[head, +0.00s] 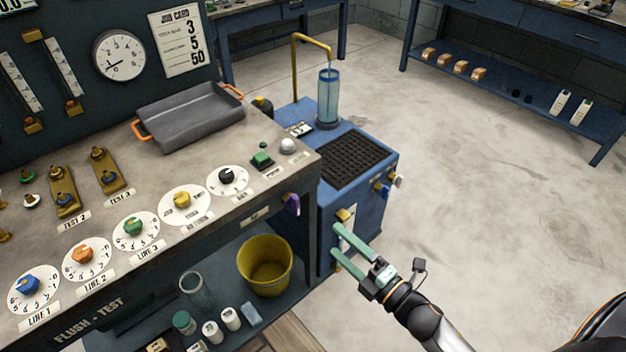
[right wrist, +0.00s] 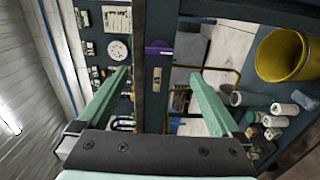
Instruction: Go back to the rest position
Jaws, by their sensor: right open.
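My right gripper (head: 343,250) is open, with two pale green fingers spread apart and nothing between them. In the head view it is in front of the side of the blue cabinet (head: 352,207), at the lower middle. In the right wrist view its fingers (right wrist: 163,95) point toward the bench, with a purple handle (right wrist: 158,50) beyond the gap. The same purple handle (head: 292,204) is on the bench's front edge. My left gripper is in neither view.
The bench (head: 200,170) carries dials, knobs and a grey tray (head: 190,115). A yellow bucket (head: 266,268) and several jars stand on the shelf below. A clear cylinder (head: 328,95) stands on the blue cabinet. The floor (head: 470,180) to the right is clear.

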